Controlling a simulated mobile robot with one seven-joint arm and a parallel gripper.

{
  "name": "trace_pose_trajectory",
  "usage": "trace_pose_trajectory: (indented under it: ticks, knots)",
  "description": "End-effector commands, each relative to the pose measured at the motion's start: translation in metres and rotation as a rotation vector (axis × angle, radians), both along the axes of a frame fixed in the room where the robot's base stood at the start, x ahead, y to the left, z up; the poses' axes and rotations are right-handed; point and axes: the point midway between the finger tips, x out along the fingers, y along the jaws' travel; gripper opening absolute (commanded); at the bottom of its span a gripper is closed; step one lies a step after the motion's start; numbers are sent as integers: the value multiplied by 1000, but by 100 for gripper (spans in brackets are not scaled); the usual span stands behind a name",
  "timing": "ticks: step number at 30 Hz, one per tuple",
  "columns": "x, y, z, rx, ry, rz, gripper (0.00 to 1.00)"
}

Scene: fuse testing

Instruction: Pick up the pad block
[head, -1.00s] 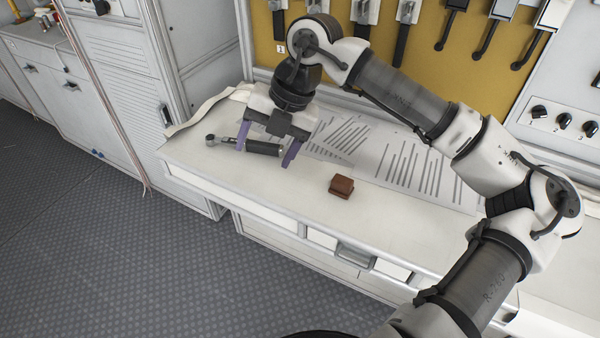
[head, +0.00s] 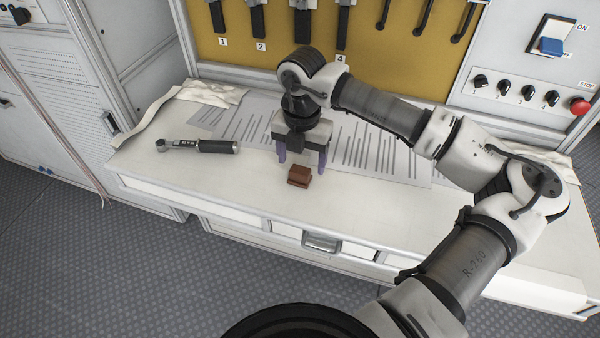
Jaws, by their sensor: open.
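The pad block is a small reddish-brown block (head: 299,176) on the white worktop, close to the front edge. My gripper (head: 302,164) is open, with its two purple fingers pointing down. In the picture it sits just above and behind the block, with one finger to each side. Nothing shows between the fingers. I cannot tell the exact height of the fingertips over the worktop.
A torque wrench (head: 198,146) with a dark handle lies to the left on the worktop (head: 190,175). Printed sheets (head: 390,155) and a crumpled cloth (head: 205,93) lie behind. A yellow panel (head: 400,60) with hanging tools stands at the back.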

Motion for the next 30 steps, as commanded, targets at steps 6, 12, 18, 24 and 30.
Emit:
trace_pose_trajectory:
  ticks: [6, 12, 18, 24, 30]
  knots:
    - [1, 4, -30, 2, 3, 0, 71]
    - [2, 3, -46, 0, 0, 1, 71]
    - [2, 3, -46, 0, 0, 1, 70]
    - [2, 3, -46, 0, 0, 1, 43]
    - [2, 4, -46, 0, 0, 1, 22]
